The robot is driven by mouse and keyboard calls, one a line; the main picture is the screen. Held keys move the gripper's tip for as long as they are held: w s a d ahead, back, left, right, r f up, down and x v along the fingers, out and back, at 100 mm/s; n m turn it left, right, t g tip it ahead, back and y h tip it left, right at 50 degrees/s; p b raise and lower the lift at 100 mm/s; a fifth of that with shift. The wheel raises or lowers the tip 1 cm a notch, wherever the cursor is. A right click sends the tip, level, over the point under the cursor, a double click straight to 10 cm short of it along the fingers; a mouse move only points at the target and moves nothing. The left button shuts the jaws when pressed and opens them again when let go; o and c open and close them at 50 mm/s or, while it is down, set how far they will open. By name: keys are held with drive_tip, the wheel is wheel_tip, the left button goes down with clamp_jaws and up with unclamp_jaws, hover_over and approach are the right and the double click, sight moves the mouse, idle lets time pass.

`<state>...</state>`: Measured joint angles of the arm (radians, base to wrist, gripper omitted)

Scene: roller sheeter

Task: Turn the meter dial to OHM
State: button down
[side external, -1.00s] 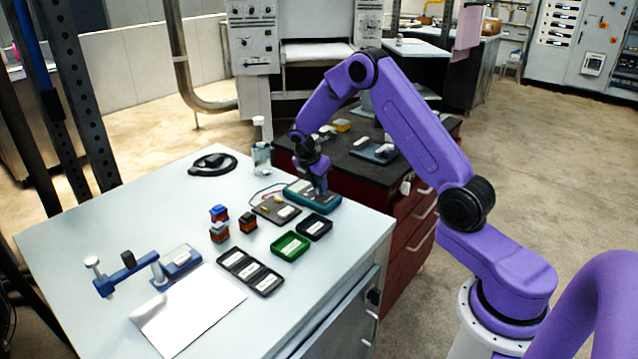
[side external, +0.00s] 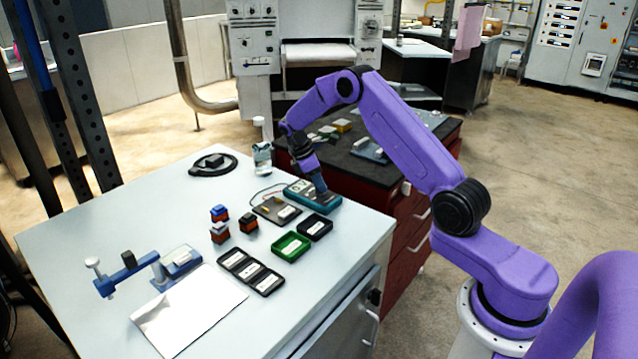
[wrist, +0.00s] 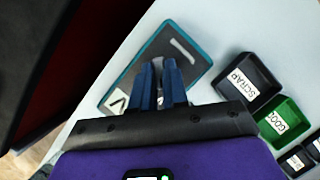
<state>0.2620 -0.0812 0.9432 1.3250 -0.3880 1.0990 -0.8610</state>
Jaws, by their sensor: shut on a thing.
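The teal-edged meter (side external: 298,189) lies on the pale bench near its back right edge. It also shows in the wrist view (wrist: 202,62), with a white label marked V (wrist: 117,102) at its lower left and a pale strip toward its far end. My gripper (side external: 321,191) reaches down onto the right part of the meter's face. In the wrist view my two blue fingers (wrist: 160,68) are close together over the meter, shut on its dial. The fingers hide the dial, so its pointer setting cannot be read.
A black SCRAP tray (wrist: 250,75) and a green GOOD tray (wrist: 285,120) sit beside the meter. A dark-topped red cabinet (side external: 400,200) adjoins behind.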

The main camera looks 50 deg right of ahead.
drive_tip(key=m+y, duration=0.1)
drive_tip(key=m, duration=0.1)
drive_tip(key=m+g, duration=0.1)
drive_tip(key=m, duration=0.2)
drive_tip(key=shift+w+d+m+y, duration=0.1)
drive_tip(key=shift+d+m+y, duration=0.05)
drive_tip(key=shift+m+y, duration=0.2)
drive_tip(key=shift+d+r+m+g+y, duration=0.15)
drive_tip(key=shift+m+y, duration=0.35)
drive_tip(key=shift+m, duration=0.6)
drive_tip(key=shift+a+f+m+g+y, duration=0.15)
drive_tip(key=shift+m+y, duration=0.3)
drive_tip(key=shift+m, duration=0.6)
drive_tip(key=shift+d+r, duration=0.1)
drive_tip(key=c, duration=1.1)
unclamp_jaws()
drive_tip(key=shift+c, duration=0.2)
drive_tip(key=v, duration=0.7)
drive_tip(key=shift+r, duration=0.2)
drive_tip(key=shift+w, duration=0.15)
